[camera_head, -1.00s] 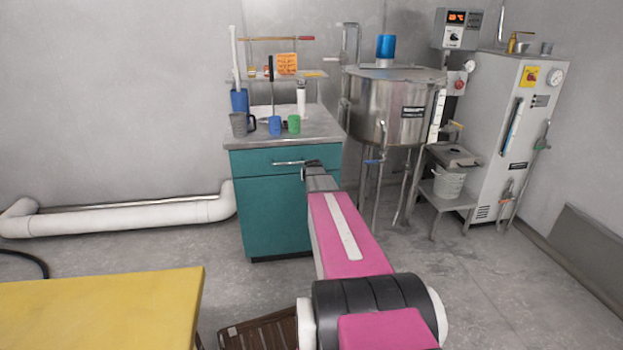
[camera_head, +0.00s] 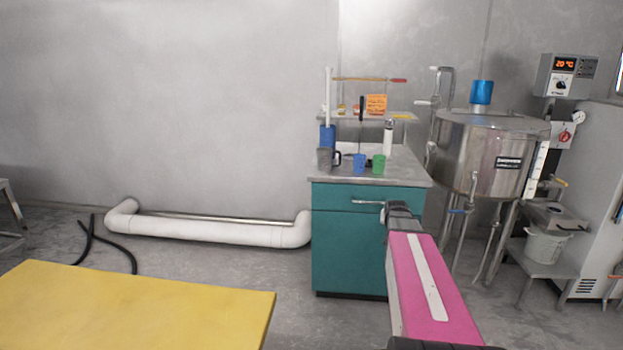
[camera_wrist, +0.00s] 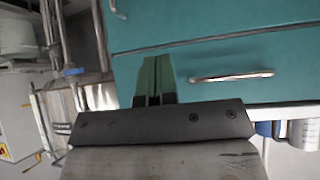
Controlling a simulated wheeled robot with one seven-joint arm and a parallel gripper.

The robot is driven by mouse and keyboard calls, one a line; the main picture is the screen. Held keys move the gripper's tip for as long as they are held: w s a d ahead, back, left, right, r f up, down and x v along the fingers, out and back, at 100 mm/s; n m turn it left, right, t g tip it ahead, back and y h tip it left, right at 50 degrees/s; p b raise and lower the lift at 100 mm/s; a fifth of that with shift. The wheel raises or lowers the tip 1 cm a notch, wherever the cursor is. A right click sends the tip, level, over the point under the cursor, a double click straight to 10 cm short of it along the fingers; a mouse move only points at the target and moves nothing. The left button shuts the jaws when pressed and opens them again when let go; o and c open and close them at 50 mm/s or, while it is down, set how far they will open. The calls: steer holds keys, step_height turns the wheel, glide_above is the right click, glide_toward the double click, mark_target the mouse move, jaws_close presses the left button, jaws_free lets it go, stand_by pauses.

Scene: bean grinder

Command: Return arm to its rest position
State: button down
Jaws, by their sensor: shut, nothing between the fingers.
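My arm is pink and grey and reaches forward from the bottom of the head view. My gripper (camera_head: 388,207) is at its far end, in front of the teal cabinet (camera_head: 349,244) and near its drawer handle (camera_head: 367,202). In the wrist view my gripper (camera_wrist: 156,75) shows its two fingers together, with nothing between them. The wrist picture is upside down, and the cabinet's teal front (camera_wrist: 215,28) and drawer handle (camera_wrist: 232,77) lie beyond the fingers. I cannot tell whether the gripper touches the cabinet.
A yellow table (camera_head: 140,305) stands at the lower left. Cups, including a blue cup (camera_head: 359,163) and a green cup (camera_head: 379,164), stand on the cabinet's counter (camera_head: 405,173). A steel tank (camera_head: 485,155) is at right. A white pipe (camera_head: 215,231) runs along the wall.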

steer(key=s+a+f+n+g+y, duration=0.1)
steer(key=s+a+f+g, duration=0.3)
steer(key=s+a, duration=0.7)
steer(key=s+a+f+n+g+y, duration=0.2)
steer(key=s+a+f, duration=0.5)
steer(key=s+a, duration=0.5)
steer(key=shift+s+n+g, duration=0.25)
steer(key=shift+n+g, duration=0.25)
steer(key=shift+g, duration=0.7)
